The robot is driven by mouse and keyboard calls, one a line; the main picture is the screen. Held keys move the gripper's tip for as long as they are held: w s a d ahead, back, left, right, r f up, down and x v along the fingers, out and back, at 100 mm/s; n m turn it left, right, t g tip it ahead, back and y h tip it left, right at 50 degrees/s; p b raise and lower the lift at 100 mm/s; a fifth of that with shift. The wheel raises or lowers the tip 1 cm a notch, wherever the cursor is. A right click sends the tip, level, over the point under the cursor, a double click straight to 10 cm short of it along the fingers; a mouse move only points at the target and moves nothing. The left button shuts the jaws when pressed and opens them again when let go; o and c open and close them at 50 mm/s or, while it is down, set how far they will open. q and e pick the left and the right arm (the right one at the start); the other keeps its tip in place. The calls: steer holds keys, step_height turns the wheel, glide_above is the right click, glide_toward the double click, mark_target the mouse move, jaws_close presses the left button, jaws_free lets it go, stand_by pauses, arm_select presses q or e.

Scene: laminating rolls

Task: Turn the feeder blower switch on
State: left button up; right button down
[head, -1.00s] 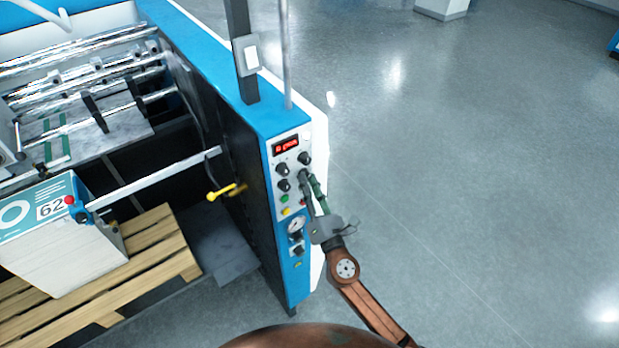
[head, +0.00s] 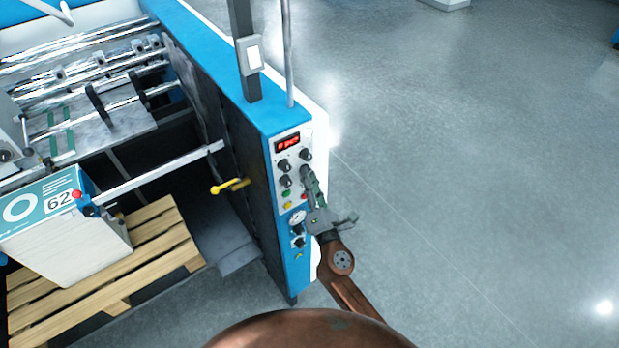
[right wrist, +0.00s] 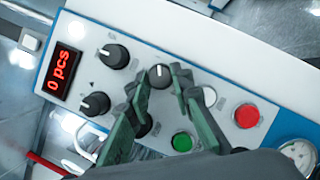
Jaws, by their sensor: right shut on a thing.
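The blue and white control panel (head: 277,218) of the feeder stands upright on the machine's near end. The right wrist view shows a small round switch knob (right wrist: 159,75) with a pale pointer, in the second row below the display. My right gripper (right wrist: 158,78) has its green fingers on either side of this knob and is shut on it. In the head view my right gripper (head: 306,174) reaches the panel from the lower right and hides the knob. Any label by the knob is too small to read. My left gripper is not in view.
Close around are other black knobs (right wrist: 115,55), a green button (right wrist: 181,141), a red button (right wrist: 247,115) and a gauge (right wrist: 297,153). The red display (right wrist: 62,72) reads 0 pcs. A yellow handle (head: 229,187) sticks out left of the panel. The floor (head: 470,180) at right is clear.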

steer(key=c, duration=1.7)
jaws_free()
steer(key=v, duration=1.2)
steer(key=shift+s, duration=0.1)
